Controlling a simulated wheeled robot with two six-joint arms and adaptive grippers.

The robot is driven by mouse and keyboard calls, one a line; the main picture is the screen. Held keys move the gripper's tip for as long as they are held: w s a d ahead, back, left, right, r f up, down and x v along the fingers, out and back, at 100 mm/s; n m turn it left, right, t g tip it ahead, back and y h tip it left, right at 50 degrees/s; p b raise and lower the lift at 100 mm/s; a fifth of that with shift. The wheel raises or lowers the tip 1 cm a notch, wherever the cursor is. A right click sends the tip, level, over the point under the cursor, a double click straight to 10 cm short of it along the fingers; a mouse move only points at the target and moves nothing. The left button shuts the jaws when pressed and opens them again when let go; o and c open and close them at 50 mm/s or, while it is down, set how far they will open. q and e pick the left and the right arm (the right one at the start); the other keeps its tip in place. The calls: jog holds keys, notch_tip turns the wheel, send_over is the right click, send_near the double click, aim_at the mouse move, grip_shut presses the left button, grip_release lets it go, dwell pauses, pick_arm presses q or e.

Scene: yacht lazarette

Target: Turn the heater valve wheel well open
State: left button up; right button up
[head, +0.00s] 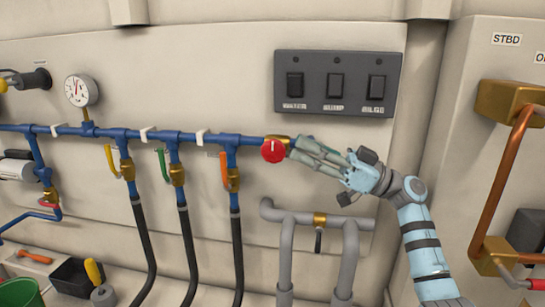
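A round red wheel (273,151) with a white mark standing upright on its face sits at the right end of the blue pipe, by a brass fitting. My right gripper (296,149) reaches in from the right. Its fingertips are right beside the wheel's right edge, partly over the brass fitting. The fingers look parted, but I cannot tell whether they touch or hold the wheel or its fitting. No label naming the wheel is readable. My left gripper is not in view.
A dark switch panel (337,85) is just above my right gripper. Grey pipes (315,218) run below it. An orange-handled valve (229,175) hangs left of the wheel, and a gauge (81,90) stands farther left. Copper pipe (502,185) is at the right.

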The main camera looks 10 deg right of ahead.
aim_at(274, 139)
jog(key=shift+f+b, duration=0.45)
jog(key=shift+f, duration=0.5)
jog(key=shift+w+a, duration=0.1)
jog(key=p+x, duration=0.1)
jog(key=x, duration=0.6)
jog(key=shift+w+a+r, duration=0.1)
jog(key=shift+a+r, duration=0.05)
jog(key=shift+r, duration=0.1)
jog(key=shift+c, duration=0.4)
grip_shut()
